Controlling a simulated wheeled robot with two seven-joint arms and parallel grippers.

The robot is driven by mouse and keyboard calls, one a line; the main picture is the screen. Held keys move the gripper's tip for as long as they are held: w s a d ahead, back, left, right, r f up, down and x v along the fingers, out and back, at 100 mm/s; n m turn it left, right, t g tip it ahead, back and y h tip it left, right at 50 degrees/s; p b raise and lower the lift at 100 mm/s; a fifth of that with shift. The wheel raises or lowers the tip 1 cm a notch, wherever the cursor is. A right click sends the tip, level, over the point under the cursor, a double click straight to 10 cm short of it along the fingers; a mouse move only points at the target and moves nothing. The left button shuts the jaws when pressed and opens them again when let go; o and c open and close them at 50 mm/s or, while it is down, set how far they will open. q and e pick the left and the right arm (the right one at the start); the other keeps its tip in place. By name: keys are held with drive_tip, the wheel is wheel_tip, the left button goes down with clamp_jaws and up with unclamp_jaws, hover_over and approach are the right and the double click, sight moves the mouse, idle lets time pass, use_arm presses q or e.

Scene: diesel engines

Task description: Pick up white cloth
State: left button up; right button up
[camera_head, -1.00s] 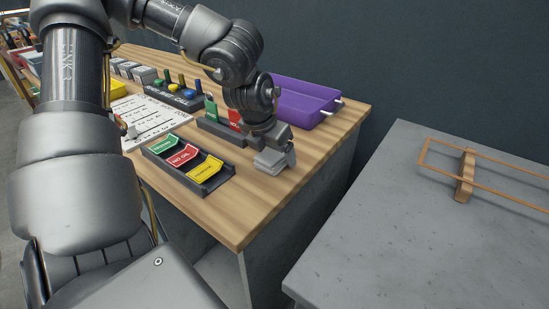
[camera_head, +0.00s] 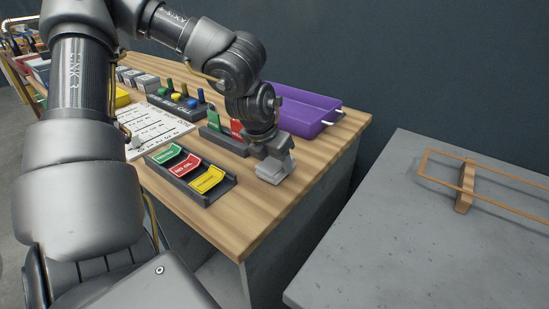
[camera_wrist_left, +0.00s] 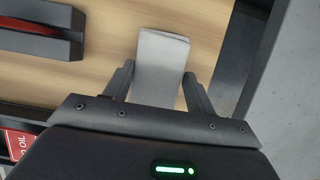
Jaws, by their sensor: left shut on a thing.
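The white cloth (camera_head: 271,171) is a small folded pale block near the right edge of the wooden table (camera_head: 262,222). My left gripper (camera_head: 284,158) is over it, pointing down. In the left wrist view the cloth (camera_wrist_left: 162,62) sits between the two fingers of my left gripper (camera_wrist_left: 158,88), and the gripper is shut on it. From these views I cannot tell whether the cloth is clear of the tabletop. My right gripper is not in view.
A black tray with green, red and yellow cards (camera_head: 190,172) lies left of the cloth. A purple bin (camera_head: 300,110) stands behind. A grey table (camera_head: 420,230) with a wooden-framed item (camera_head: 466,186) is at the right, across a gap.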

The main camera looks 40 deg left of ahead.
sight(273, 162)
use_arm(q)
drive_tip(key=r, duration=0.4)
drive_tip(key=shift+s+a, duration=0.1)
drive_tip(key=shift+a, duration=0.1)
drive_tip(key=s+r, duration=0.1)
drive_tip(key=s+a+r, duration=0.1)
drive_tip(key=a+r, duration=0.1)
drive_tip(key=r, duration=0.1)
drive_tip(key=shift+s+r, duration=0.1)
drive_tip(key=shift+s, duration=0.3)
drive_tip(key=s+a+r, duration=0.4)
drive_tip(key=s+a, duration=0.2)
drive_tip(key=s, duration=0.2)
drive_tip(key=shift+r+p, duration=0.4)
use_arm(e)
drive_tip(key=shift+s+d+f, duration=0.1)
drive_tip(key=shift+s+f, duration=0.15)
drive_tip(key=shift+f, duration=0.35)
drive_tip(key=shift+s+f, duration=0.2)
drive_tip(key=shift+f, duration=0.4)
use_arm(q)
drive_tip(key=shift+s, duration=0.1)
drive_tip(key=o, duration=0.4)
drive_tip(key=shift+c, duration=1.4)
